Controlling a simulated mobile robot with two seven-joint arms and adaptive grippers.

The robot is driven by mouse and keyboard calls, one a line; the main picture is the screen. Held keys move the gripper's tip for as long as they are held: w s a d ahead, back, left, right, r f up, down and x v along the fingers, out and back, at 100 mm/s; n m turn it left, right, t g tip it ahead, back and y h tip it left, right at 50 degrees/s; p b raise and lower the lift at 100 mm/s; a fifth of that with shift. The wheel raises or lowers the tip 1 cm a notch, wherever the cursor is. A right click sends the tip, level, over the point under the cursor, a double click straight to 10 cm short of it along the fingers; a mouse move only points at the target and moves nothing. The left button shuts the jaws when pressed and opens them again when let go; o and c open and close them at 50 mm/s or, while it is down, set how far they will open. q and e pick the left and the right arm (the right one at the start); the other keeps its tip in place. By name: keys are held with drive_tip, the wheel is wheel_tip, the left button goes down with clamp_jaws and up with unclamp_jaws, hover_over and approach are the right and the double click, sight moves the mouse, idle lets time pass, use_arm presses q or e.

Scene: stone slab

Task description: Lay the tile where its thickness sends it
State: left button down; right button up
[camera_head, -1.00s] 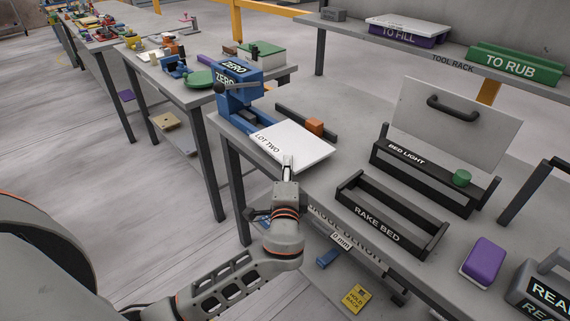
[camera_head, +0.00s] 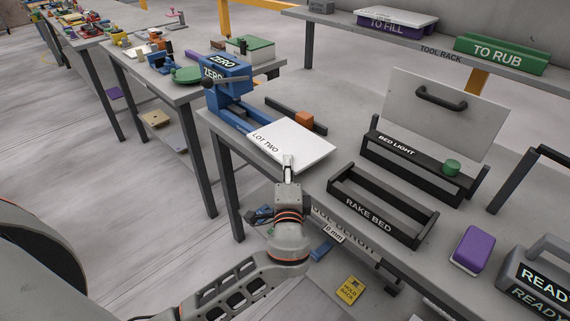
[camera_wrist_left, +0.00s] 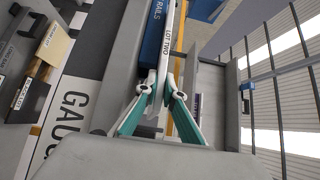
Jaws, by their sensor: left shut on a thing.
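A white tile (camera_head: 300,141) marked LOT TWO is held flat at the near edge of the bench, in front of the blue gauge (camera_head: 228,80) marked ZERO. My left gripper (camera_head: 288,165) is shut on the tile's near edge. In the left wrist view the tile (camera_wrist_left: 180,35) shows edge-on between the fingers (camera_wrist_left: 163,95), near the blue rails (camera_wrist_left: 153,40). The gauge's blue base shows left of the tile; whether they touch is unclear. The black RAKE BED (camera_head: 380,205) looks empty. The BED LIGHT frame (camera_head: 415,168) stands behind it. My right gripper is out of view.
An orange block (camera_head: 304,118) sits by a dark bar behind the tile. A green knob (camera_head: 451,167) is at BED LIGHT. A purple block (camera_head: 471,248) and the READY holder (camera_head: 545,285) stand at right. A yellow HOLD BACK card (camera_head: 349,290) lies below the bench.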

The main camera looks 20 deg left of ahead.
use_arm(q)
drive_tip(key=shift+d+r, duration=0.1)
drive_tip(key=shift+d, duration=0.05)
drive_tip(key=c, duration=2.1)
unclamp_jaws()
drive_tip(key=shift+s, duration=0.15)
